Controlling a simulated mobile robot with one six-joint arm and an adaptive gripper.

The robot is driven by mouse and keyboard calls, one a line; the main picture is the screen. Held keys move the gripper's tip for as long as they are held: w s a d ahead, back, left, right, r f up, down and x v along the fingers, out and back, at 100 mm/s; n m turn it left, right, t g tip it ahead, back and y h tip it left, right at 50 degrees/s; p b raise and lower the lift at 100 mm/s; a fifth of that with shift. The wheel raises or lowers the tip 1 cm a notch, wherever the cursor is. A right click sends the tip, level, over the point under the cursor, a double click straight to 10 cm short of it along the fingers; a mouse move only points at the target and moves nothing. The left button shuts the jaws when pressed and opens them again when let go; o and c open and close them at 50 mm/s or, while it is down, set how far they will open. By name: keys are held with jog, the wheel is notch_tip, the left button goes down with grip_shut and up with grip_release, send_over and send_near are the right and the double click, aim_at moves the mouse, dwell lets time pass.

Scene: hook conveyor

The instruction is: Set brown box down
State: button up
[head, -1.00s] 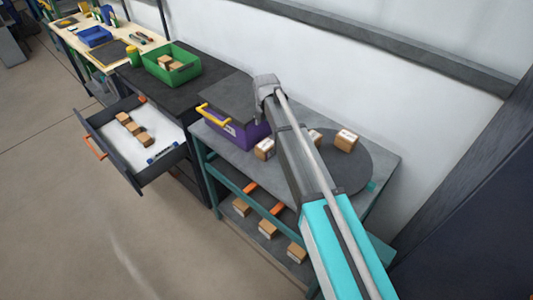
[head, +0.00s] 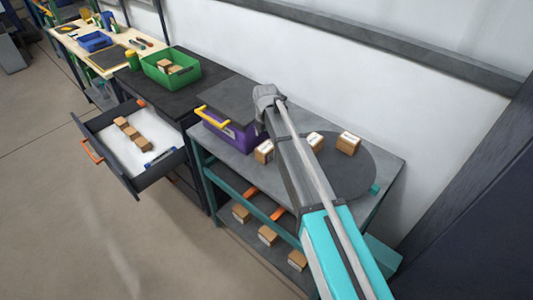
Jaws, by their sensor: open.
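Brown boxes with white labels stand on a round dark disc on the grey tabletop (head: 222,151) of a teal-framed bench: one on the left (head: 264,152), one in the middle (head: 315,141) and one on the right (head: 348,143). I cannot tell which one the task means. My arm reaches across the bench from the lower right and covers part of the disc (head: 352,168). My gripper does not show; the arm links hide that area, and no box is seen in its grasp.
A purple bin (head: 233,132) with a yellow handle stands left of the disc. More boxes lie on the lower shelf, in the open drawer (head: 112,152) and in a green crate (head: 188,78). A wall runs behind the bench.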

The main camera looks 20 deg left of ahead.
aim_at(266, 147)
jog(key=shift+f, duration=0.1)
notch_tip(266, 147, down, 5)
jog(key=b, duration=0.5)
jog(key=shift+f+b, duration=0.2)
jog(key=shift+b, duration=0.1)
dwell(0.4)
jog(key=c, duration=1.1)
jog(key=shift+r, duration=0.15)
